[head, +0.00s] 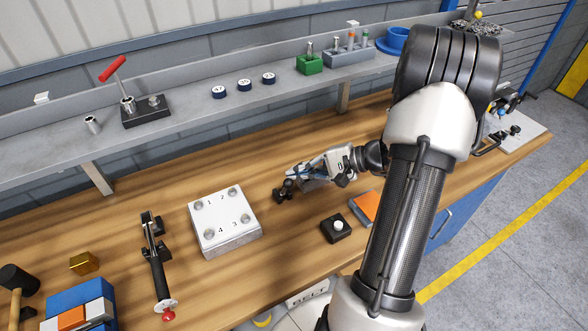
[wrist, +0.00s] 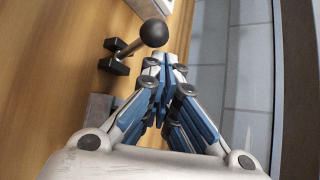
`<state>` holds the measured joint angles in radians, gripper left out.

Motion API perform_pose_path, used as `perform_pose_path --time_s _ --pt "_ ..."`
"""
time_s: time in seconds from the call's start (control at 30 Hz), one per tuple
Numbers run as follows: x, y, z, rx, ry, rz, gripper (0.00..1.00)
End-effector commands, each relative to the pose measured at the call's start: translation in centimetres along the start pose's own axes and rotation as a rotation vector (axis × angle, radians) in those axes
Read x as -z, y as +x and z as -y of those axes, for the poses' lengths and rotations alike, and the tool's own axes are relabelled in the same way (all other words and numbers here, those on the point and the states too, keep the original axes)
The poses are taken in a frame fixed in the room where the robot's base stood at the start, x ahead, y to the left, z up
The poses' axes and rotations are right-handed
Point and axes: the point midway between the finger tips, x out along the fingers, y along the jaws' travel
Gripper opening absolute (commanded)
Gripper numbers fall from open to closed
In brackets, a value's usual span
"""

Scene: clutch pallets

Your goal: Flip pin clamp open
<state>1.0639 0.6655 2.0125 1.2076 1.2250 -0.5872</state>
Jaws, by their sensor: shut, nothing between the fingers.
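A small black clamp-like piece with a ball knob (head: 281,193) stands on the wooden bench, right of the white numbered block. I take it for the pin clamp, though its label does not show. In the wrist view its round black knob (wrist: 153,32) sits on a short stalk, with dark feet (wrist: 115,57) on the wood. My gripper (head: 291,176) is shut and empty, with its tips close beside the knob. In the wrist view the closed fingertips (wrist: 167,64) lie just below the knob; whether they touch it I cannot tell.
A white block numbered 1 to 4 (head: 225,225) stands to the left. A lever tool with a red knob (head: 157,270) lies farther left. A grey shelf (head: 190,105) runs behind.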

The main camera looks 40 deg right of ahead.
Motion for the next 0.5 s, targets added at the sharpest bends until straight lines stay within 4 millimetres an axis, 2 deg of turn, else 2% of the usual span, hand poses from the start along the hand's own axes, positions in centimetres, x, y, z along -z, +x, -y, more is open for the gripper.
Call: perform_pose_path --time_s 0.5 --pt "-0.39 -0.43 -0.77 0.000 -0.001 0.000 0.00"
